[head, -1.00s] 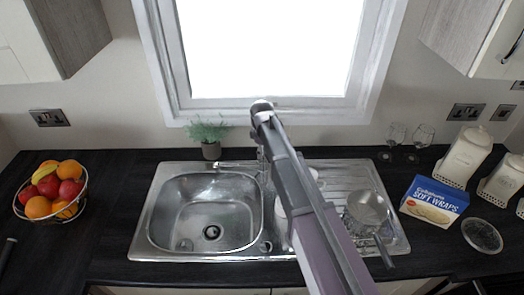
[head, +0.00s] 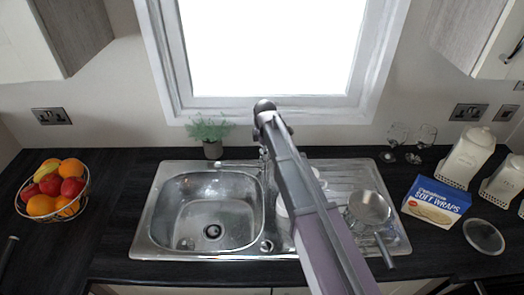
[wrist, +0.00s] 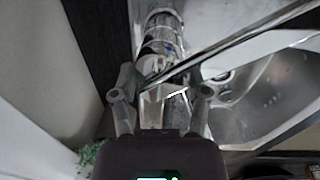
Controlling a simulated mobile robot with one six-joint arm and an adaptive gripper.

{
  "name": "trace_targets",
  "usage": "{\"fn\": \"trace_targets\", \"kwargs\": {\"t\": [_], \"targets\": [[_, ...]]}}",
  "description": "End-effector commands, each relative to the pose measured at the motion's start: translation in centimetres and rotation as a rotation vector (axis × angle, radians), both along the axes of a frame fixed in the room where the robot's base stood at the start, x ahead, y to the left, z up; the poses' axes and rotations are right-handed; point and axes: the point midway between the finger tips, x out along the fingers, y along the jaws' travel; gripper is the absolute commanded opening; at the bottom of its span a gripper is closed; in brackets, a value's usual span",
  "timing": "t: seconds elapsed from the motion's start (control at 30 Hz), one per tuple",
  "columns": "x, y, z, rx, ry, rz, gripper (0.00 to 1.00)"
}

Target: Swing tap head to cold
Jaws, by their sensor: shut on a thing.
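The chrome tap (wrist: 160,35) stands behind the sink, and its long spout (wrist: 235,48) runs up to the right in the wrist view. In the head view the spout (head: 236,163) points left over the back of the sink bowl, and my arm hides much of the tap body. My gripper (wrist: 163,92) has its two fingers on either side of the tap head (wrist: 165,103) and is shut on it. The fingertips are hard to make out in the head view. Hot or cold marks are not readable.
The steel sink (head: 165,185) has an empty bowl at left. A saucepan (head: 368,208) stands on the drainer at right, close to my arm. A potted plant (head: 211,130) stands behind the sink at left. The window (head: 270,110) is close behind the tap.

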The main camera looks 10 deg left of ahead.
Motion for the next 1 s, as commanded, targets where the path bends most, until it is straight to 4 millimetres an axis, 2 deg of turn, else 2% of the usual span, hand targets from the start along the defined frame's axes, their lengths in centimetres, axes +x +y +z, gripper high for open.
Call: {"fn": "trace_targets", "kwargs": {"t": [0.2,0.23,0.33,1.0], "targets": [[-0.24,-0.26,-0.03,-0.006,0.005,-0.001,0.0],[-0.24,-0.25,-0.03,-0.006,0.005,-0.001,0.63],[-0.22,-0.19,-0.03,-0.005,0.005,-0.001,0.92],[-0.08,0.11,0.22,0.0,0.001,0.0,0.94]]}}
